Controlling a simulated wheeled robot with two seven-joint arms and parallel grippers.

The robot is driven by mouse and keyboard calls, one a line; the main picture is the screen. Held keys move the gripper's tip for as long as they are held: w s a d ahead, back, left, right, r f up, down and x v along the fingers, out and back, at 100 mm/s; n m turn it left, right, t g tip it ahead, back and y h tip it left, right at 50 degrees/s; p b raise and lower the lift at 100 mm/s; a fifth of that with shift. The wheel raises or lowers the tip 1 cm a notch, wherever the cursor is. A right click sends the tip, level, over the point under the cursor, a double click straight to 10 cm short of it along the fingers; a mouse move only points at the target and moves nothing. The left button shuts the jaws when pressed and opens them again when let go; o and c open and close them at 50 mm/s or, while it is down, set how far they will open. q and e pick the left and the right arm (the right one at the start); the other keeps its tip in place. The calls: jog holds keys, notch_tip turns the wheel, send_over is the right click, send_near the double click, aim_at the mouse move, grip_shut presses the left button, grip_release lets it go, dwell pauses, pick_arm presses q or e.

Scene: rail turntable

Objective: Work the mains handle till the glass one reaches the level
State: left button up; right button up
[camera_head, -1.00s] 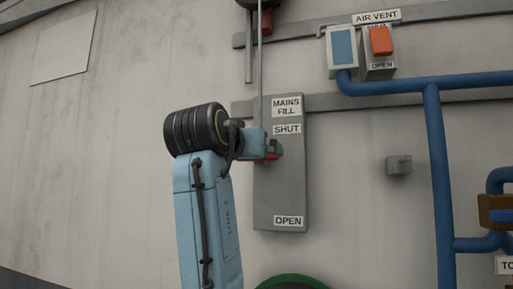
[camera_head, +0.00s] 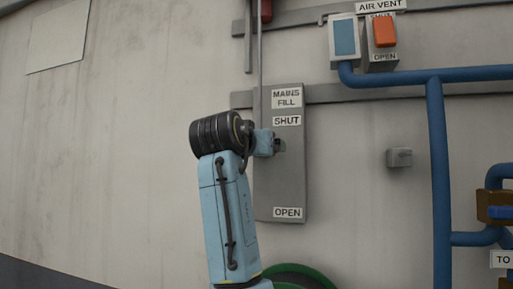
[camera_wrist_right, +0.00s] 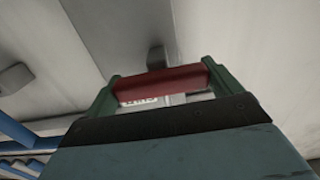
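The mains fill panel (camera_head: 286,170) is a tall grey plate on the wall, labelled SHUT near its top and OPEN at its bottom. My right gripper (camera_head: 278,146) is just below the SHUT label; the arm and gripper hide most of the handle in the head view. In the right wrist view a red handle grip (camera_wrist_right: 173,79) spans between the green fingers of my right gripper (camera_wrist_right: 158,84), which appear closed on its two ends. My left gripper is not in view. I cannot make out a sight glass or its level.
The air vent unit, with an orange lever (camera_head: 384,32), and a box with a blue face (camera_head: 344,38) are at the upper right. Blue pipes (camera_head: 439,170) run down the right side. A small grey block (camera_head: 399,157) juts from the wall. A green rim (camera_head: 300,272) shows at the bottom.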

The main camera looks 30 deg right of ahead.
jog(key=c, duration=0.3)
jog(key=shift+s+r, duration=0.1)
jog(key=shift+r, duration=1.5)
jog(key=shift+c, duration=0.2)
jog(key=o, duration=1.1)
jog(key=shift+r, duration=0.1)
jog(key=shift+a, duration=0.1)
